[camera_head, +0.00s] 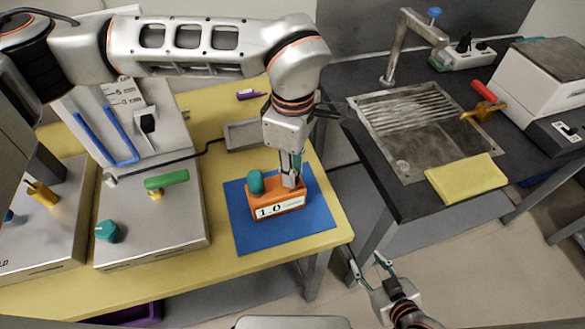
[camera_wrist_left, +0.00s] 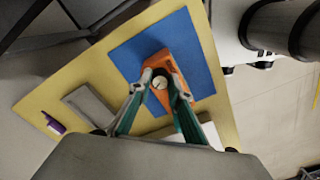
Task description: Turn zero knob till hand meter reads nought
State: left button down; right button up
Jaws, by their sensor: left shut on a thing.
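The orange hand meter (camera_head: 277,202) stands on a blue mat (camera_head: 240,222) on the yellow table. My left gripper (camera_head: 290,180) points down at the right part of the meter's top. In the left wrist view its fingers (camera_wrist_left: 162,85) are shut on a small pale knob (camera_wrist_left: 160,82) on the orange meter (camera_wrist_left: 161,60). The fingers mostly hide this knob in the head view. My right gripper (camera_head: 371,268) is open and empty, low beside the dark counter.
A metal box with a green-handled valve (camera_head: 166,180) and teal knob (camera_head: 107,231) stands left of the mat. A grey tray (camera_head: 243,136) and purple object (camera_head: 250,94) lie behind. A yellow cloth (camera_head: 466,179) lies on the dark counter by the sink.

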pick_arm(q)
jog(key=n, duration=0.5)
jog(key=shift+b, duration=0.35)
dwell(1.2)
jog(key=c, duration=1.8)
grip_release()
jog(key=shift+c, duration=0.2)
notch_tip(320, 180, up, 12)
